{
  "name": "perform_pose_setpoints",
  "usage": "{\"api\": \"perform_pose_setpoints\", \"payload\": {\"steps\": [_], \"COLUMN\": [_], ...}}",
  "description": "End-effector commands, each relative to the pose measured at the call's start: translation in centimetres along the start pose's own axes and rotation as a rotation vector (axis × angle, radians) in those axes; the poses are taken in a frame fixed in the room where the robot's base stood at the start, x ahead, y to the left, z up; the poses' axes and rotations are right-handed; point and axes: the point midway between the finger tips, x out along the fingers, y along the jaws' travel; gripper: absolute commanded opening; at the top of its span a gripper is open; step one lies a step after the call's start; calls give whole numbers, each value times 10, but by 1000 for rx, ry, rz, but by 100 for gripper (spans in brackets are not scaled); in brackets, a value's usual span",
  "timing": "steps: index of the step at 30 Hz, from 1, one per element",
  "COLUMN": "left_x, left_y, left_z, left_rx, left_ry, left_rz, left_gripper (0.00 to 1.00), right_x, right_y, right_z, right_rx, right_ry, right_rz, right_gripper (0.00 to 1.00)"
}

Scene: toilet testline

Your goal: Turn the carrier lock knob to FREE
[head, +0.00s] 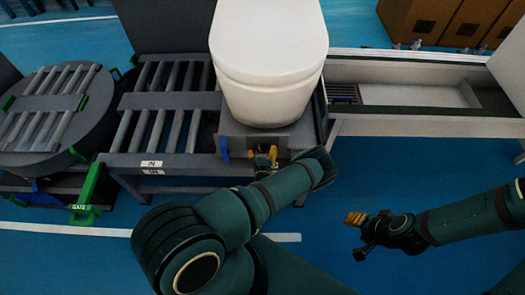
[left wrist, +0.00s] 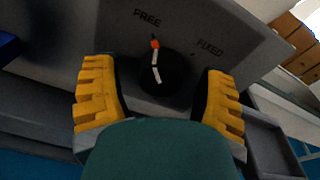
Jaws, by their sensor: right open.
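The carrier lock knob (left wrist: 172,80) is round and black on the carrier's grey panel (left wrist: 125,50). It has white marks and an orange mark at its upper edge, which lies on the side of the FREE label. FIXED is printed to the right. My left gripper (left wrist: 160,70) is open, with its yellow fingers apart on either side of the knob; I cannot tell if they touch it. In the head view the left gripper (head: 265,157) is at the carrier front, under the white toilet (head: 268,55), and the knob is hard to make out. My right gripper (head: 362,228) is open and empty over the floor.
A blue part (head: 224,148) sits on the carrier front, left of my left gripper. A roller conveyor (head: 150,130) marked IN and a round roller turntable (head: 50,110) with a green GATE lever (head: 85,205) stand left. A pale trough (head: 420,95) lies right. The floor near my right gripper is clear.

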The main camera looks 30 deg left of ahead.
Motion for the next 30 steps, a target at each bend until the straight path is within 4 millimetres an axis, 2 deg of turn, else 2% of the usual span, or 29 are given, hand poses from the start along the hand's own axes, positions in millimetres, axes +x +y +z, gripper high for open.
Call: {"api": "perform_pose_setpoints", "payload": {"steps": [8, 11, 21, 25, 30], "left_x": [-8, -22, -90, -107, -119], "left_y": [-1, 0, 0, 0, 0], "left_z": [0, 0, 0, 0, 0], "left_rx": [1, 3, 3, 1, 1], "left_ry": [0, 2, 2, 1, 0], "left_rz": [-1, 0, -2, -2, -1], "left_gripper": [71, 71, 71, 71, 71], "right_x": [0, 0, 0, 0, 0], "right_y": [0, 0, 0, 0, 0], "right_z": [0, 0, 0, 0, 0], "right_rx": [0, 0, 0, 0, 0], "right_ry": [0, 0, 0, 0, 0], "right_rz": [0, 0, 0, 0, 0], "right_gripper": [47, 47, 47, 47, 47]}}
